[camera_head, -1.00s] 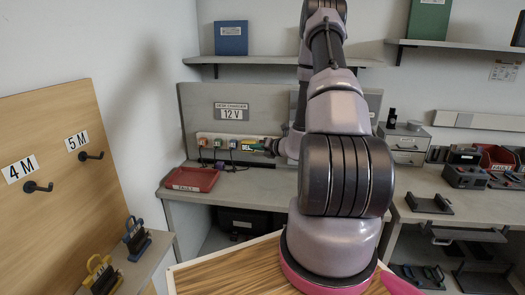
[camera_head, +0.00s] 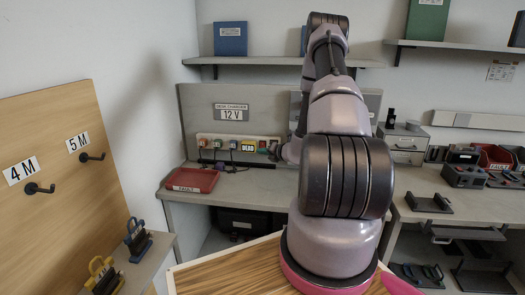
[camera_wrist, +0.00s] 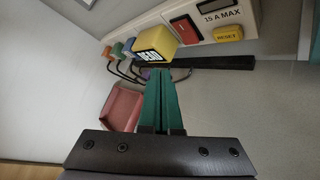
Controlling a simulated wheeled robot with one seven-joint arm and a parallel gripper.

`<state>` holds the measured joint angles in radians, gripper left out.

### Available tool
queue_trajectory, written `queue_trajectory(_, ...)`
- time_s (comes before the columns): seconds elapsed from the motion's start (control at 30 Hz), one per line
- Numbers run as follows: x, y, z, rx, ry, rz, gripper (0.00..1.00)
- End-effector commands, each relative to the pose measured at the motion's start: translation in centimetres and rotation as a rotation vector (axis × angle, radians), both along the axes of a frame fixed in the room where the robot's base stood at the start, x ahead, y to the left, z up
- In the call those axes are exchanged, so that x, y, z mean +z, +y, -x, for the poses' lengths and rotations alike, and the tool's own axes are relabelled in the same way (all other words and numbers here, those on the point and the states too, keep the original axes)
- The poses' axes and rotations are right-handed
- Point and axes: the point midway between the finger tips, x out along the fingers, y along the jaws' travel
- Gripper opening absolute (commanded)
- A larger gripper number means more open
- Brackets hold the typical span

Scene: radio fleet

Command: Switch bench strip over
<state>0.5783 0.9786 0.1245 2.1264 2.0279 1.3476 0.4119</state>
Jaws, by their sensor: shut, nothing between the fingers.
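The bench strip, a pale power strip, runs along the back of the bench below a 12 V sign in the head view (camera_head: 207,137). It shows large in the wrist view (camera_wrist: 265,20). Its red rocker switch (camera_wrist: 186,30) bears a white mark; I cannot tell which way it is tilted. A yellow block labelled DEAD (camera_wrist: 157,45) sits beside the switch. A yellow RESET button (camera_wrist: 228,34) is to the right. My gripper (camera_wrist: 165,75) has green fingers pressed together, empty, just below the DEAD block; contact is unclear. In the head view my arm hides most of it.
Several coloured plugs (camera_wrist: 116,49) with dark cables sit left of the DEAD block. A red FAULT tray (camera_head: 192,180) stands at the bench's left front. A shelf (camera_head: 270,61) overhangs the back wall. A small drawer unit (camera_head: 403,143) stands to the right.

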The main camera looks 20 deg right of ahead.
Motion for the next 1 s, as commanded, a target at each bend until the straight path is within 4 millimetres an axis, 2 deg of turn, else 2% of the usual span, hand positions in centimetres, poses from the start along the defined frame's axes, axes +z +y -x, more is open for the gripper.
queue_trajectory(0.2,-0.8,-1.5,-2.3,0.001,-0.001,0.001,0.00)
queue_trajectory(0.4,-1.2,-2.3,-3.4,0.001,0.000,0.000,0.00)
queue_trajectory(1.0,-1.2,-2.5,-3.7,0.001,0.001,0.000,0.00)
